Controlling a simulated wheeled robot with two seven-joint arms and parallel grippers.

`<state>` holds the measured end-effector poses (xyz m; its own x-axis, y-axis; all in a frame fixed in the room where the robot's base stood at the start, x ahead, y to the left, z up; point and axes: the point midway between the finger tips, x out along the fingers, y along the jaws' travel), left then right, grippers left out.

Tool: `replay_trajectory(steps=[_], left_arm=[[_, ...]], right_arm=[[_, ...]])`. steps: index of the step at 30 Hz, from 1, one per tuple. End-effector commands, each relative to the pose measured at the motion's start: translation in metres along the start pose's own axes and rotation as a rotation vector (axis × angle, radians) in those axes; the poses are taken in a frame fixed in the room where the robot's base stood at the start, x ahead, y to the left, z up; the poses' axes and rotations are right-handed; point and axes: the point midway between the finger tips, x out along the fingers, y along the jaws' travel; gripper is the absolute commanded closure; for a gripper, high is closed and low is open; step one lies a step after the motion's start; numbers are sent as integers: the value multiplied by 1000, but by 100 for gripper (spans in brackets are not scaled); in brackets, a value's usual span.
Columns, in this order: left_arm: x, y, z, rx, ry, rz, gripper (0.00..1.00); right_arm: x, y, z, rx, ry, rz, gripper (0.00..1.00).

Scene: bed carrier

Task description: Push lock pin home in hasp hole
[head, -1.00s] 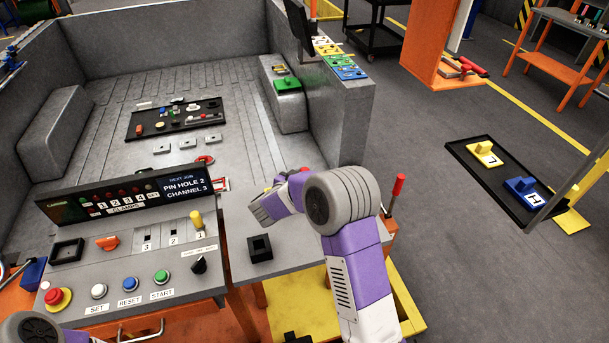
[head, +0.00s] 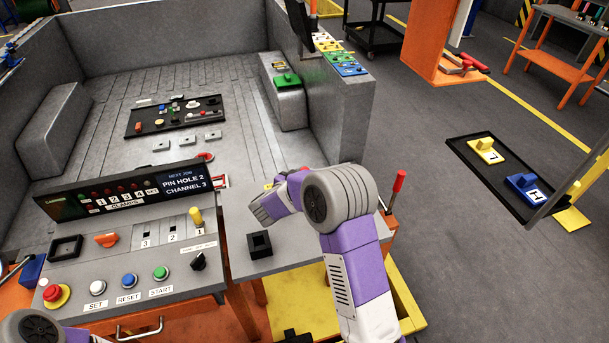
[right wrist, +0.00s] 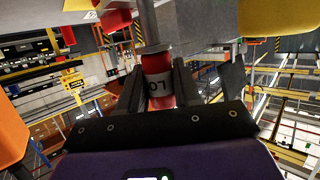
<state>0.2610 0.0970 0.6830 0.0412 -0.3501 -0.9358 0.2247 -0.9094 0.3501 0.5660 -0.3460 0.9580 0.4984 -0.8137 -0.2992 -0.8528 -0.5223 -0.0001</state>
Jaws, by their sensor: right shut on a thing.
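In the right wrist view my right gripper (right wrist: 158,88) is shut on a red cylinder with a pale band lettered "LO" (right wrist: 157,82), which looks like the lock pin. A grey metal shaft (right wrist: 148,22) runs up from it, in line with it, past a grey block (right wrist: 195,22). The hasp hole cannot be made out, so I cannot tell how deep the pin sits. In the head view the right arm reaches over the small side table, and its own links hide the jaws. Only a link of my left arm shows at the bottom left; its gripper is out of view.
The console (head: 130,262) with buttons and a yellow-knobbed lever (head: 196,217) stands left of the arm. A black square socket (head: 259,244) sits on the grey side table (head: 290,258). A red-handled lever (head: 398,183) stands right of the arm. A tray (head: 475,172) holds yellow and blue blocks.

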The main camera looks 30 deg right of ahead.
Motion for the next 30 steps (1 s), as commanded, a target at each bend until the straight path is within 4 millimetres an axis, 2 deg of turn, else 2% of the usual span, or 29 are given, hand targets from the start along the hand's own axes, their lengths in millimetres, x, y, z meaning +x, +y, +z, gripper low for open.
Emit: replay_trajectory(steps=[30], left_arm=[[14,-5,-1,0,0,0,100]], right_arm=[[8,0,25,0,1,0,100]])
